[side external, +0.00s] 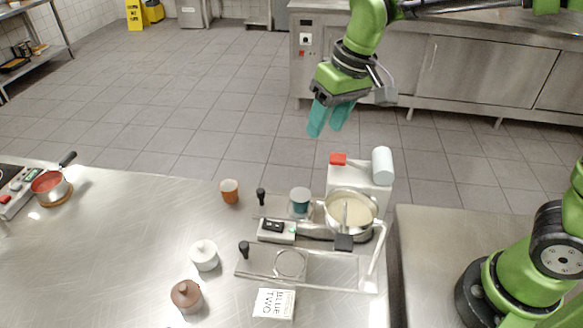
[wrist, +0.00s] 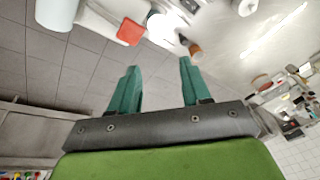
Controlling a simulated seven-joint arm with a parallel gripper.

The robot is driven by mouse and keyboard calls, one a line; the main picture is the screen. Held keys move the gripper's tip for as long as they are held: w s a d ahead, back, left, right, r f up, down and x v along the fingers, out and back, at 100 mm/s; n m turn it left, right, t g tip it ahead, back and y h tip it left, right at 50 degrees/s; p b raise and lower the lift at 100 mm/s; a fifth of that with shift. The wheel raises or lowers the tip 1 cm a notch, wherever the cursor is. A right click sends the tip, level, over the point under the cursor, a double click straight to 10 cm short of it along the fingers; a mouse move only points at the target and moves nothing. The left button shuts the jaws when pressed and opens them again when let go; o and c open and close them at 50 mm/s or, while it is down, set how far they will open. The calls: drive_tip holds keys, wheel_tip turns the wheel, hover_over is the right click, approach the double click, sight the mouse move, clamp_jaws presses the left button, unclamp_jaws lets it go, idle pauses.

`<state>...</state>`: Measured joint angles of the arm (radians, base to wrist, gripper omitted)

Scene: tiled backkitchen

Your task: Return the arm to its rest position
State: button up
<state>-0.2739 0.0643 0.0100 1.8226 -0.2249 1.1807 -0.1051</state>
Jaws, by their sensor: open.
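My gripper (side external: 328,128) is raised in the air above and behind the far edge of the steel table (side external: 120,230). Its two teal fingers point down and are apart, with nothing between them. In the wrist view the gripper (wrist: 158,66) also shows open and empty. The green arm reaches in from the upper right in the side view. The gripper touches nothing.
A red-filled saucepan (side external: 50,187) is far left. Open floor lies behind.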

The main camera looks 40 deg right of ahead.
drive_tip(key=s+d+m+t, duration=0.2)
drive_tip(key=s+d, duration=0.2)
drive_tip(key=s, duration=0.3)
drive_tip(key=s+d+r+m+t, duration=0.1)
drive_tip(key=s+d+m+t, duration=0.1)
drive_tip(key=s+d, duration=0.3)
drive_tip(key=shift+s+d+r+t, duration=0.2)
drive_tip(key=shift+s+d+t, duration=0.15)
drive_tip(key=shift+s, duration=0.85)
drive_tip(key=shift+a, duration=0.1)
